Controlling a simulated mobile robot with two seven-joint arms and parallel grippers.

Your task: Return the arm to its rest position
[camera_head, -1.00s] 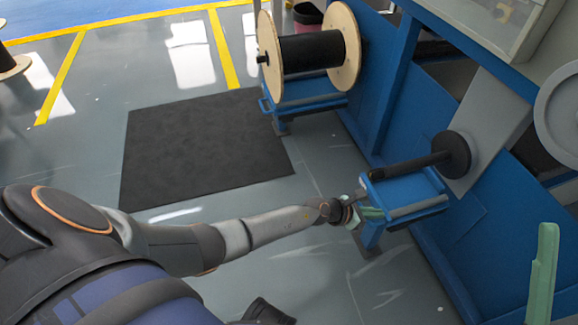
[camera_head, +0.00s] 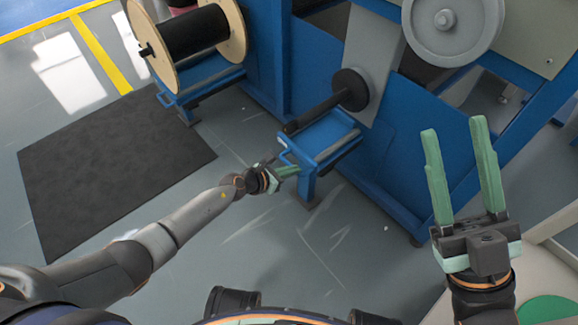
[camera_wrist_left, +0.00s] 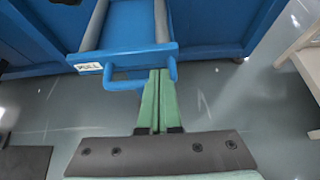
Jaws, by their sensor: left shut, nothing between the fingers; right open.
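My left gripper (camera_head: 290,171) is at the end of my outstretched left arm, beside the handle end of the nearer blue roller stand (camera_head: 318,138). Its green fingers are together, and the left wrist view shows them (camera_wrist_left: 156,98) closed and empty just below the blue pull handle (camera_wrist_left: 126,80). I cannot tell whether they touch the handle. My right gripper (camera_head: 455,150) is raised at the right of the head view. Its two green fingers are wide apart with nothing between them.
A spool (camera_head: 188,35) with wooden flanges sits on another blue stand at the upper left. A black shaft (camera_head: 325,105) juts out above the nearer stand. A dark mat (camera_head: 110,160) lies on the grey floor. A pale table (camera_head: 550,270) stands at the lower right.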

